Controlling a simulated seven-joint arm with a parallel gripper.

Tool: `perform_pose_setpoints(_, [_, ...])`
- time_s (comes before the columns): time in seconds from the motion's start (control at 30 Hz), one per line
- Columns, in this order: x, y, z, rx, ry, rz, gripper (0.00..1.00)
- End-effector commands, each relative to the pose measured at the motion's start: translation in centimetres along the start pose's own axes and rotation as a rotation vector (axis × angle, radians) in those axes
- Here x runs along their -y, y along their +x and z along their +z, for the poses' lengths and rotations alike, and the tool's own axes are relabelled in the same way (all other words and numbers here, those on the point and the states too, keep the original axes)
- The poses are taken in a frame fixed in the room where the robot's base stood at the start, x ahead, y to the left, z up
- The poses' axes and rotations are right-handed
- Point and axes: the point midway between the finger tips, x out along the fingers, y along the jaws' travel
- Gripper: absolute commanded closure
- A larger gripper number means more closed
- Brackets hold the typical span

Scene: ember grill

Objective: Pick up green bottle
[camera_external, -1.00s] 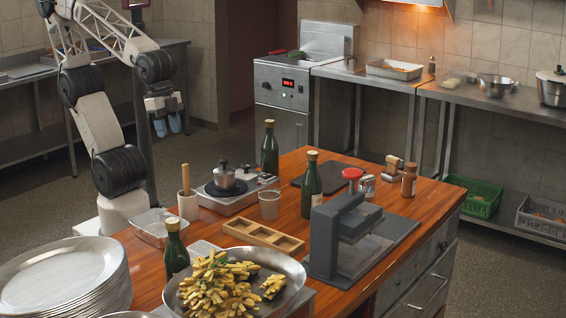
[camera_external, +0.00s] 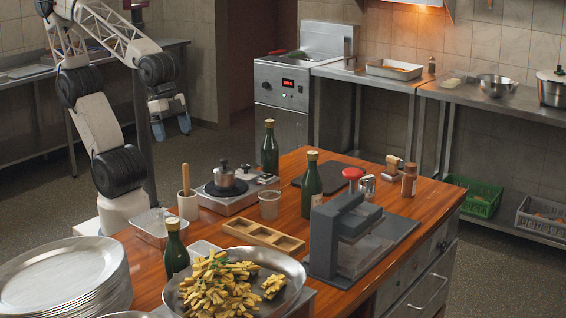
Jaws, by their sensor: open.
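Three green bottles with tan caps stand upright on the wooden table. One green bottle (camera_external: 269,152) is at the table's back edge, behind the scale-like metal unit. A second green bottle (camera_external: 311,188) stands near the middle, beside the grey press-like device. A third green bottle (camera_external: 175,256) is at the front left, partly hidden by the pan of fries. My gripper (camera_external: 171,129) hangs in the air at the upper left, beyond the table's back left side. Its bluish fingers are apart and empty, away from every bottle.
The wooden table (camera_external: 409,233) is crowded. A metal unit (camera_external: 228,201) bearing a dark-knobbed pot, a clear cup (camera_external: 269,205), a wooden tray (camera_external: 262,236) and a pan of fries (camera_external: 293,293) lie among the bottles. Stacked plates (camera_external: 62,270) fill the front left.

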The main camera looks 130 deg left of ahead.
Motion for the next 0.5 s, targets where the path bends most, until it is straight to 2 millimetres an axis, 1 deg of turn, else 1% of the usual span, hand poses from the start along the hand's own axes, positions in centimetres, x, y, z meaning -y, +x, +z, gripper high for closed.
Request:
perform_pose_setpoints(0.17, [1.8,1.8,-1.4,-0.082,-0.054,-0.014,0.1])
perform_pose_setpoints(0.27, [3.2,3.0,-2.3,-0.145,-0.094,-0.027,0.1])
perform_pose_setpoints(0.5, [7.3,5.7,-4.2,-0.308,-0.19,-0.078,0.1])
